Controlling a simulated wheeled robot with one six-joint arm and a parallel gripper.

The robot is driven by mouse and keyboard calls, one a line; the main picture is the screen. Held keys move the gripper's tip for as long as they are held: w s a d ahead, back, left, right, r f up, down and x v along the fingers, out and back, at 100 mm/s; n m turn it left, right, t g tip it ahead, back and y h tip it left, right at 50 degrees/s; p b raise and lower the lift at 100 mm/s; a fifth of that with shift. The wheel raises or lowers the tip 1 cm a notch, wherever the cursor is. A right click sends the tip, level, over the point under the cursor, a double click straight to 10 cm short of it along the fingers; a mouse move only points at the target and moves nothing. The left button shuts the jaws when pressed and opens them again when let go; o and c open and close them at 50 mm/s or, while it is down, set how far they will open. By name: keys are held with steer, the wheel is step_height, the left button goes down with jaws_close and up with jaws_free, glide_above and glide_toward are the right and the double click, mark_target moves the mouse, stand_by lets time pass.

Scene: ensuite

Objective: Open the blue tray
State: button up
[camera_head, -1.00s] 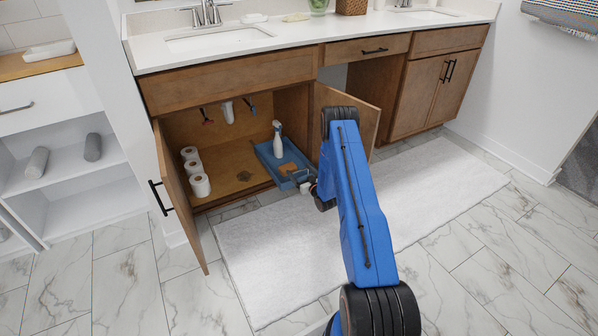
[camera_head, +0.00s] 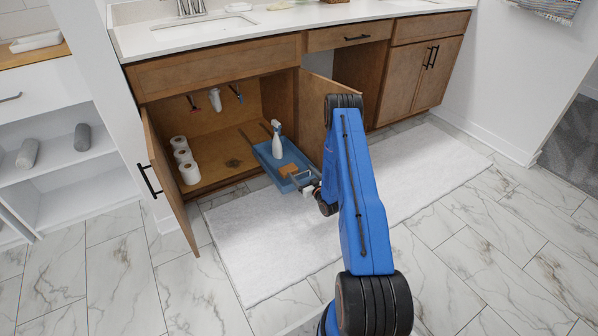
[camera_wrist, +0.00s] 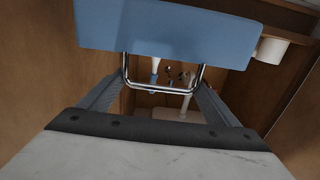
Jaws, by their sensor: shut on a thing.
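The blue tray (camera_head: 266,164) sits low in the open cabinet under the sink. It is pulled partly out, with its front past the cabinet's front edge and over the mat. It carries a white spray bottle (camera_head: 277,140) and a brown item (camera_head: 288,170). My gripper (camera_head: 308,190) is at the tray's front, partly hidden by my arm. In the wrist view, the tray's front (camera_wrist: 165,28) fills the top, and its metal handle (camera_wrist: 163,88) lies between my fingers. The gripper is shut on this handle.
The left cabinet door (camera_head: 168,185) and right door (camera_head: 312,105) stand open on either side of the tray. Several paper rolls (camera_head: 188,172) stand inside at the left. A white mat (camera_head: 260,240) covers the floor in front, and the tiles beyond it are clear.

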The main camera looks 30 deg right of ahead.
steer(key=shift+s+d, duration=0.2)
steer(key=shift+s, duration=0.2)
steer(key=o, duration=1.2)
steer(key=shift+d, duration=0.1)
steer(key=shift+o, duration=0.2)
steer(key=s, duration=1.7)
steer(key=shift+s, duration=0.25)
